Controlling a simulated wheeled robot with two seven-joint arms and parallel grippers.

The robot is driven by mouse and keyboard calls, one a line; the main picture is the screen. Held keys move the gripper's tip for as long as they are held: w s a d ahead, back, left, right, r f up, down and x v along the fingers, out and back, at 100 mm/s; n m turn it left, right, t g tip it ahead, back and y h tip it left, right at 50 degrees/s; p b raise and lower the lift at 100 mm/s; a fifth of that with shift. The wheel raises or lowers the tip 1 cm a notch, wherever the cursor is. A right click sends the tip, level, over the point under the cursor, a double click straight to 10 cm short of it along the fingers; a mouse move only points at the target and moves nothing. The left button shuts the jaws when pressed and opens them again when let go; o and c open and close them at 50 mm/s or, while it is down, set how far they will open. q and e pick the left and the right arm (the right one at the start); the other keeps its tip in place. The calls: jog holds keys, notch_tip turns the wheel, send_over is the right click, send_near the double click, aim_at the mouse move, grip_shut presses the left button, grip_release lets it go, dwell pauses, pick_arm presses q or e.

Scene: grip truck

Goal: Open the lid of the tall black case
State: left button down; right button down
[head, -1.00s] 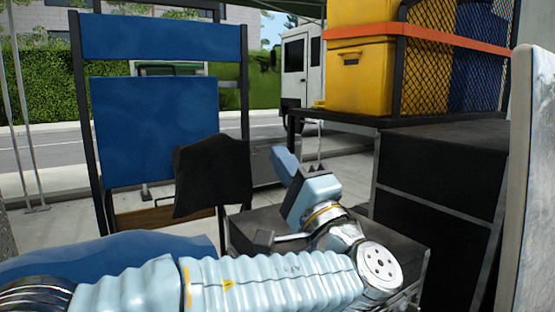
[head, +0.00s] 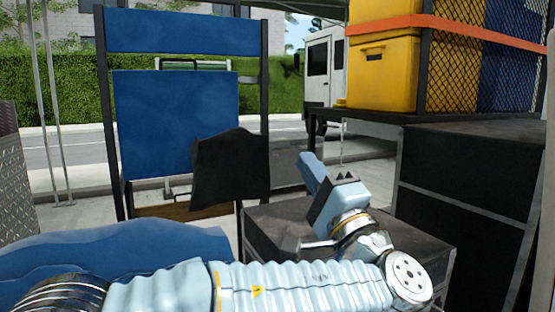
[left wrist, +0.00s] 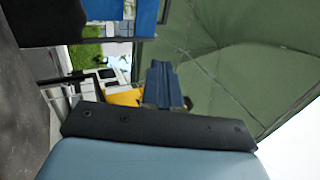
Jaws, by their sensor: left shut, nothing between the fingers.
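A black case (head: 278,222) with a flat dark top and metal edges stands low in the middle of the head view. A larger black case (head: 470,165) with grey metal edging stands at the right. I cannot tell for sure which is the tall black case; both look shut. My left gripper (head: 309,170) is shut and empty. In the picture it overlaps the middle case's far edge, pointing up and left; contact is not clear. Its blue fingers also show in the left wrist view (left wrist: 160,85). My left arm hides the middle case's front. My right gripper is not in view.
A blue folding chair (head: 175,120) with a black side pouch (head: 230,172) stands behind, left of the middle case. Yellow boxes (head: 385,75) under an orange strap sit on a shelf at the upper right. Blue cloth (head: 120,250) lies at the lower left.

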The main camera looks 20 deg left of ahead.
pick_arm(q)
notch_tip(320, 180, down, 6)
jog(key=b, duration=0.5)
jog(key=p+x, duration=0.2)
jog(key=x, duration=1.2)
jog(key=shift+a, duration=0.1)
jog(key=shift+f, duration=0.1)
dwell(0.8)
